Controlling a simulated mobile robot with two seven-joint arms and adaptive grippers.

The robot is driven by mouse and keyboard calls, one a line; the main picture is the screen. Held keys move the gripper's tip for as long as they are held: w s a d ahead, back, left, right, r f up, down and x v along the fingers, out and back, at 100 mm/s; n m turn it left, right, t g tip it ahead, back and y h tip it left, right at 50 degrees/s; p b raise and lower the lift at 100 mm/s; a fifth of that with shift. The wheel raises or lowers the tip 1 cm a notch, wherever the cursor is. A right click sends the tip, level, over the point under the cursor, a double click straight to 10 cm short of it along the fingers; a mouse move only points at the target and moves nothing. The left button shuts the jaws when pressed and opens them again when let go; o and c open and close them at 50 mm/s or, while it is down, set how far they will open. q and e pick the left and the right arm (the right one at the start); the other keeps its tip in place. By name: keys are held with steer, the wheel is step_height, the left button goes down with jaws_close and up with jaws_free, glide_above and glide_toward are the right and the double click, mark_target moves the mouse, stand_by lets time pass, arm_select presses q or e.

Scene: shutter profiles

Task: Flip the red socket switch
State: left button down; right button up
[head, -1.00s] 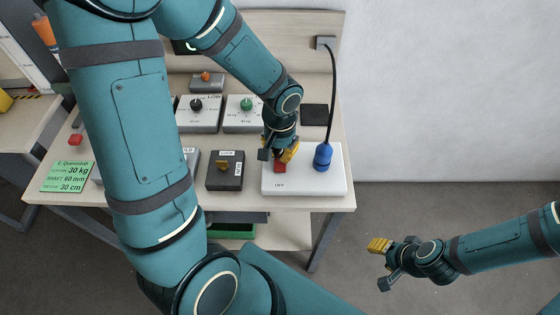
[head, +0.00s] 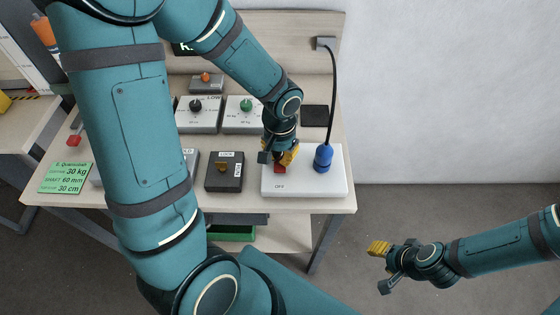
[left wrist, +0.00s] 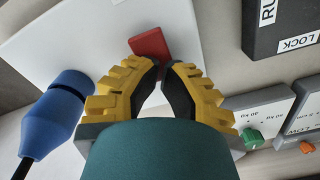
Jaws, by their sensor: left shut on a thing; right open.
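The red socket switch (head: 280,169) sits on a white socket board (head: 315,185) at the right end of the bench, above the printed word OFF. It also shows in the left wrist view (left wrist: 150,43), right at the fingertips. My left gripper (head: 279,159) is down at the switch from above, its yellow-backed fingers drawn together and shut on it. In the left wrist view the fingertips (left wrist: 167,64) nearly meet at the switch's near edge and partly cover it. My right gripper (head: 382,265) is open and empty, off to the right of the bench over the floor.
A blue plug (head: 323,157) with a black cable stands on the board, right of the switch. Panels with black and green knobs (head: 246,104) lie behind. Floor right of the bench is clear.

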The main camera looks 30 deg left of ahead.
arm_select(q)
steer(key=shift+r+p, duration=2.45)
steer(key=shift+r, duration=1.05)
arm_select(e)
step_height(320, 180, up, 5)
steer(key=shift+r, duration=0.1)
arm_select(q)
steer(key=shift+f, duration=0.1)
arm_select(e)
steer(key=shift+w, duration=0.1)
